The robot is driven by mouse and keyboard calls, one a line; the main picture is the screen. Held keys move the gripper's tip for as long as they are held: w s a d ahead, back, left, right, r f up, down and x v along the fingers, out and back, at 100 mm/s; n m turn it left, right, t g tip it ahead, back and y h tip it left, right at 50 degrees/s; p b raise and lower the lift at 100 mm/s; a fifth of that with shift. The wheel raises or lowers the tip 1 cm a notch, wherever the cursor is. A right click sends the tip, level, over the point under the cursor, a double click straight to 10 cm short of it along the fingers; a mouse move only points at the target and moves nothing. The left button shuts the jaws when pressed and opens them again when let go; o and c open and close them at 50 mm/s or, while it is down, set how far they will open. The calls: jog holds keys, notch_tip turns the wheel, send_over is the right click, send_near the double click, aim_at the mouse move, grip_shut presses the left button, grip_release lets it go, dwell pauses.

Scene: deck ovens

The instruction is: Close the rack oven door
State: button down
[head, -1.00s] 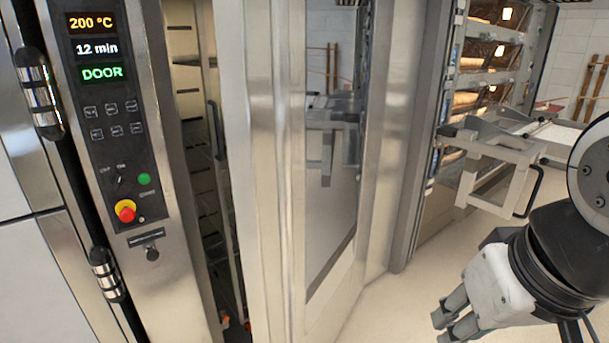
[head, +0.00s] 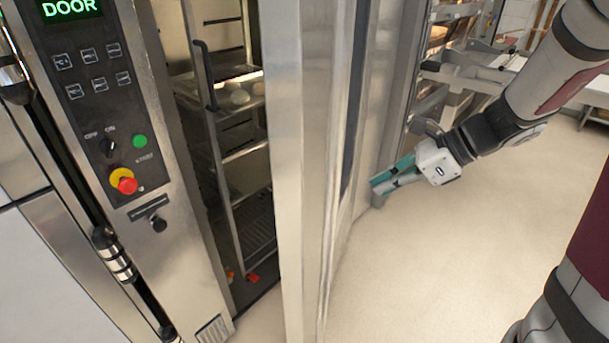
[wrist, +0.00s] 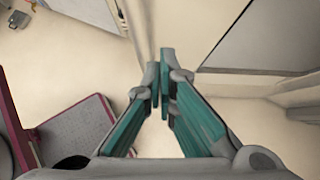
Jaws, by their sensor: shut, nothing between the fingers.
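The rack oven door (head: 298,170) stands ajar in the head view, its edge toward me and its outer face to the right. The rack oven's opening shows to its left, with a rack (head: 240,165) inside. My gripper (head: 374,190) is at the outer face of the door, low and near its right part, with its fingers pointing left. It is shut and empty. In the wrist view the closed fingertips (wrist: 160,68) are close to the pale door panel (wrist: 182,30); I cannot tell whether they touch it.
The oven's control panel (head: 108,110) with buttons and a red knob (head: 124,181) is at the left. A deck oven with a loader frame (head: 470,75) stands at the back right. The pale floor (head: 450,260) is open at the right.

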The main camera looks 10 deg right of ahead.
jog(key=shift+w+a+r+b+x, duration=0.1)
jog(key=shift+w+a+r+x, duration=0.2)
jog(key=shift+x, duration=1.85)
jog(key=shift+w+a+r+b+x, duration=0.1)
jog(key=shift+w+a+r+x, duration=0.2)
jog(key=shift+x, duration=1.9)
jog(key=shift+w+a+r+b+x, duration=0.1)
jog(key=shift+r+x, duration=0.3)
jog(key=shift+x, duration=1.75)
